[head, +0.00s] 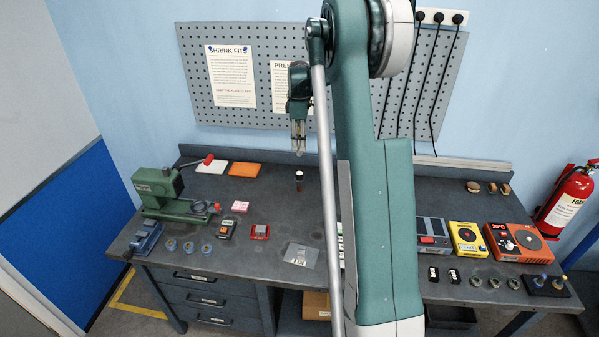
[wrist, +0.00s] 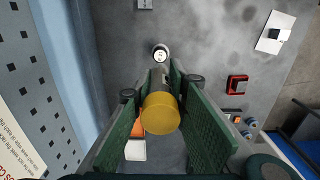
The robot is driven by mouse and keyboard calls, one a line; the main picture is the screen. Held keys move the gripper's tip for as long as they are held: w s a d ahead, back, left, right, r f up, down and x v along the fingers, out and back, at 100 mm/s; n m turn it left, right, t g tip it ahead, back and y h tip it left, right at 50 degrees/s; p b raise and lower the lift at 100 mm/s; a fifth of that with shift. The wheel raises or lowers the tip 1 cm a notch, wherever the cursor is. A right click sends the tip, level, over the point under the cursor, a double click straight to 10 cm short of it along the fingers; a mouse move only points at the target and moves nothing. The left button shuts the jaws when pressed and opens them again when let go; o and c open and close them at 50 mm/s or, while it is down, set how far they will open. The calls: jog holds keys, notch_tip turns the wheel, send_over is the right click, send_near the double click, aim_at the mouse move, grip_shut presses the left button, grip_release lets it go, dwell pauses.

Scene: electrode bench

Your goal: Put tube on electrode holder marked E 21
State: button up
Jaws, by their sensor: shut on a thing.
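My gripper (head: 298,140) hangs pointing down above the back middle of the bench. In the wrist view its green fingers (wrist: 160,112) are shut on a dark cylinder with a yellow end (wrist: 160,112), which I take to be the tube. The yellow end faces the camera, and the darker far end points toward the bench. A small upright dark post (head: 299,178) stands on the bench below the gripper, apart from it. In the wrist view the post's round pale top (wrist: 161,53) bears a dark mark that I cannot read surely. No E 21 marking is legible.
Orange (head: 244,170) and white (head: 211,168) pads lie back left. A green press (head: 160,190) stands at the left. A red-framed block (head: 260,231) and a grey plate (head: 301,254) lie near the front. Coloured instrument boxes (head: 467,238) stand at the right. Bench around the post is clear.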

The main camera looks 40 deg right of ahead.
aim_at(299, 155)
jog(key=shift+f, duration=3.05)
jog(key=shift+f+p, duration=0.3)
jog(key=shift+f, duration=1.6)
jog(key=shift+f, duration=0.15)
jog(key=o, duration=1)
jog(key=shift+c, duration=0.2)
notch_tip(299, 155, up, 12)
jog(key=shift+r+b, duration=0.2)
jog(key=shift+b, duration=0.1)
